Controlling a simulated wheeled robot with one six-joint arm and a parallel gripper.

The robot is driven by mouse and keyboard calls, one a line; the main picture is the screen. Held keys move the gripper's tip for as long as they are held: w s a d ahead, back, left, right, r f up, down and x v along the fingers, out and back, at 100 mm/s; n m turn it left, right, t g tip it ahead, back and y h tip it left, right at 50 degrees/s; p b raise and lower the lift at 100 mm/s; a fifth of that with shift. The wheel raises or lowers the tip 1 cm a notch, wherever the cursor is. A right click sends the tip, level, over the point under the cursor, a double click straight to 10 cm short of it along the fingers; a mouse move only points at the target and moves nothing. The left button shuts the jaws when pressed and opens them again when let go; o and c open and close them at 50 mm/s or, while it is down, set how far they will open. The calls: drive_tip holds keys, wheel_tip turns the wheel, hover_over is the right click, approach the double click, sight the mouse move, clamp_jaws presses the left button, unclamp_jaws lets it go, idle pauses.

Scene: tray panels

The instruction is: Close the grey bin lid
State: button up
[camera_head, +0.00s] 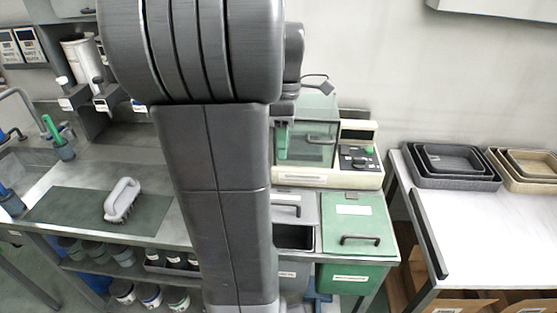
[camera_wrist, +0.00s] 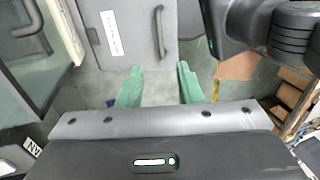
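The grey bin lid (camera_head: 305,201) is in the head view, right of my arm, with its dark handle (camera_head: 286,209). A dark opening (camera_head: 294,237) shows in front of it, so the bin is partly uncovered. My arm hides its left side. In the wrist view, a grey lid panel (camera_wrist: 129,50) with a white label and a dark handle (camera_wrist: 161,32) lies beyond my fingertips. My gripper (camera_wrist: 160,72) has two green fingers spread apart with nothing between them. The handle is apart from both fingers. In the head view, part of my gripper (camera_head: 282,143) shows before the glass-fronted machine.
A green bin lid (camera_head: 358,226) lies flat beside the grey one on the right. The machine (camera_head: 310,176) stands behind both. A scrubbing brush (camera_head: 122,200) lies on the left mat. Stacked trays (camera_head: 455,184) stand on the right table, which is clear in front.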

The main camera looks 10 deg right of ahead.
drive_tip(key=x, duration=1.3)
drive_tip(key=shift+s+f, duration=0.1)
drive_tip(key=shift+f, duration=0.1)
drive_tip(key=shift+c, duration=0.2)
clamp_jaws()
